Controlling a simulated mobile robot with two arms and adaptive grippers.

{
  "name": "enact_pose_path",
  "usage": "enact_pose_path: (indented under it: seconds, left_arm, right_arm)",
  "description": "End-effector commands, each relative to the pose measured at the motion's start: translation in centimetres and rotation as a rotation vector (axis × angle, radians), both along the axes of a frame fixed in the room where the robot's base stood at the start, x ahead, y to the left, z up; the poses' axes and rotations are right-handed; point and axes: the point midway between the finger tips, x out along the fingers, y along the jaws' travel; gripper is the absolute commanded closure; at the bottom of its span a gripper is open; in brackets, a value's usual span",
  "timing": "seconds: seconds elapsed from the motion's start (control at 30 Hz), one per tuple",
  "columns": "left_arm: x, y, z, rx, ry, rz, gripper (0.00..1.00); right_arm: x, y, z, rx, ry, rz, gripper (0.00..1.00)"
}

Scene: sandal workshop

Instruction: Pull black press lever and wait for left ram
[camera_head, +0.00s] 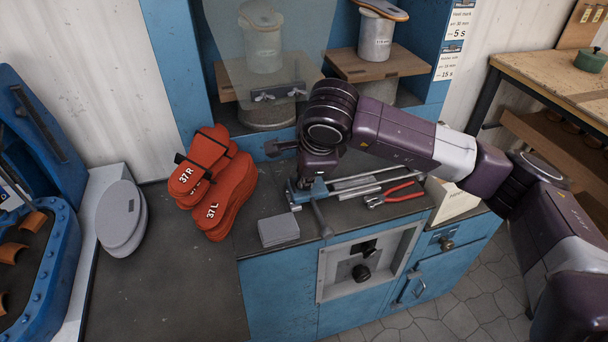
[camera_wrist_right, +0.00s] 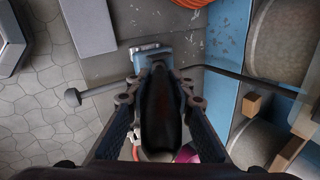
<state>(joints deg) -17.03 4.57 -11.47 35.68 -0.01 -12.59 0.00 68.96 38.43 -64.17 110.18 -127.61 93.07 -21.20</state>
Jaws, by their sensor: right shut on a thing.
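My right gripper (camera_head: 318,172) is in front of the press, above the bench; the wrist hides much of it. In the right wrist view its two fingers (camera_wrist_right: 160,112) are shut around the thick black grip of the press lever (camera_wrist_right: 160,105). A thin dark rod (camera_wrist_right: 225,73) runs from near the grip toward the press. In the head view the lever grip is hidden by my arm. The left ram station has a metal cylinder (camera_head: 263,48) behind a translucent guard (camera_head: 285,25). The right station has a metal cylinder (camera_head: 376,40) with a sole on top. My left gripper is not in view.
A small blue vise (camera_head: 308,196) stands below my wrist, near red-handled pliers (camera_head: 390,196) and metal bars.

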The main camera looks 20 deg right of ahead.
Motion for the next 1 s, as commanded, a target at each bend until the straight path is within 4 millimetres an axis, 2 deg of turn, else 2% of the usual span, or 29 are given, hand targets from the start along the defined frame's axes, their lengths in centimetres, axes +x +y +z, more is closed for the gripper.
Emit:
enact_pose_path:
  seconds: [0.17, 0.2, 0.37, 0.73, 0.87, 1.0]
  left_arm:
    - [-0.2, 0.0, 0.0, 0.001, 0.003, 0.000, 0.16]
    - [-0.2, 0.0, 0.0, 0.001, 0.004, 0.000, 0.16]
    - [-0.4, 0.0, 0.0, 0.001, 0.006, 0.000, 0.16]
    - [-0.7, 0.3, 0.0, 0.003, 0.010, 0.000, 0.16]
    - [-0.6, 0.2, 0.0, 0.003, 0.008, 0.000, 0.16]
    - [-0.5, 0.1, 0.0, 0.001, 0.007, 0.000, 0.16]
  right_arm:
    - [-0.1, 0.1, -0.1, 0.001, 0.003, 0.002, 1.00]
    - [-0.1, 0.1, -0.1, 0.001, 0.003, 0.002, 0.76]
    - [-0.1, 0.1, -0.1, 0.001, 0.003, 0.002, 0.59]
    - [-0.3, 0.1, 0.5, 0.001, 0.002, 0.002, 0.59]
    - [-1.2, 0.0, 2.3, 0.001, -0.002, 0.003, 0.59]
    - [-2.6, 0.0, 4.9, 0.001, -0.003, 0.003, 0.59]
